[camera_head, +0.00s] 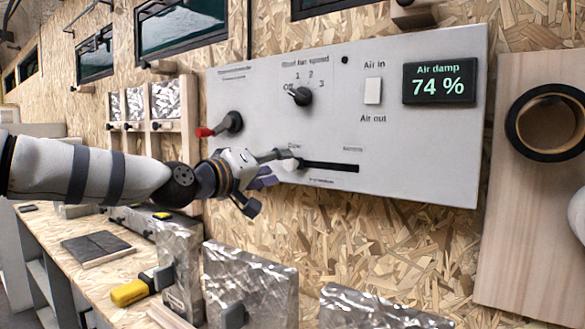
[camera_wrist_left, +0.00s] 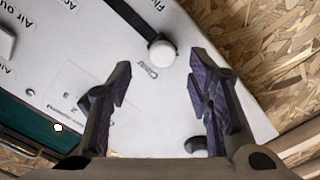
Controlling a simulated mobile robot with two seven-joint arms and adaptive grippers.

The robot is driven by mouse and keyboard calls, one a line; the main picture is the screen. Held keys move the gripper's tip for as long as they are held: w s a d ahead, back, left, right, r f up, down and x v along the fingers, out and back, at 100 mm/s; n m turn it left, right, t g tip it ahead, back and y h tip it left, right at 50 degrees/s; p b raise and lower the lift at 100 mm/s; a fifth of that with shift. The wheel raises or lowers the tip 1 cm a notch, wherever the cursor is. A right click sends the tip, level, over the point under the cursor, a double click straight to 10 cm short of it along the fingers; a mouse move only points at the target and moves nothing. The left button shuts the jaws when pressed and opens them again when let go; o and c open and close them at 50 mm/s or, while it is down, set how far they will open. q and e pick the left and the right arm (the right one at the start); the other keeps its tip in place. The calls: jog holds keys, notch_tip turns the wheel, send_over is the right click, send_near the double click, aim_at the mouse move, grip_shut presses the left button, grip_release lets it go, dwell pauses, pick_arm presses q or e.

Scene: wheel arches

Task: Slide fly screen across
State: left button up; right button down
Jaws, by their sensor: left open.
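The fly screen control looks like a white round knob (camera_head: 291,164) at the left end of a black horizontal slot (camera_head: 335,167) low on a grey control panel (camera_head: 420,140). In the left wrist view the knob (camera_wrist_left: 162,54) shows beyond and between the open fingers (camera_wrist_left: 160,85), apart from both. The slot (camera_wrist_left: 132,18) runs away from it toward the top. My right gripper is not in view.
The panel also carries a fan dial (camera_head: 300,96), a red-tipped lever (camera_head: 215,129), an air switch (camera_head: 373,91) and a display (camera_head: 439,81) reading 74 %. Foil-wrapped blocks (camera_head: 250,285) and a yellow-handled tool (camera_head: 140,287) are below. A tape roll (camera_head: 518,135) hangs right.

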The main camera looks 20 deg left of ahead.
aim_at(288, 165)
pick_arm(q)
jog(key=x, duration=0.2)
jog(key=f+x, duration=0.1)
jog(key=x, duration=0.2)
jog(key=shift+w+b, duration=0.1)
jog(key=shift+b, duration=0.25)
jog(key=shift+w+d+r, duration=0.15)
jog(key=shift+r, duration=0.15)
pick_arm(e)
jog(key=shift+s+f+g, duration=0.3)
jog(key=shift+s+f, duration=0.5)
pick_arm(q)
jog(key=shift+c, duration=0.2)
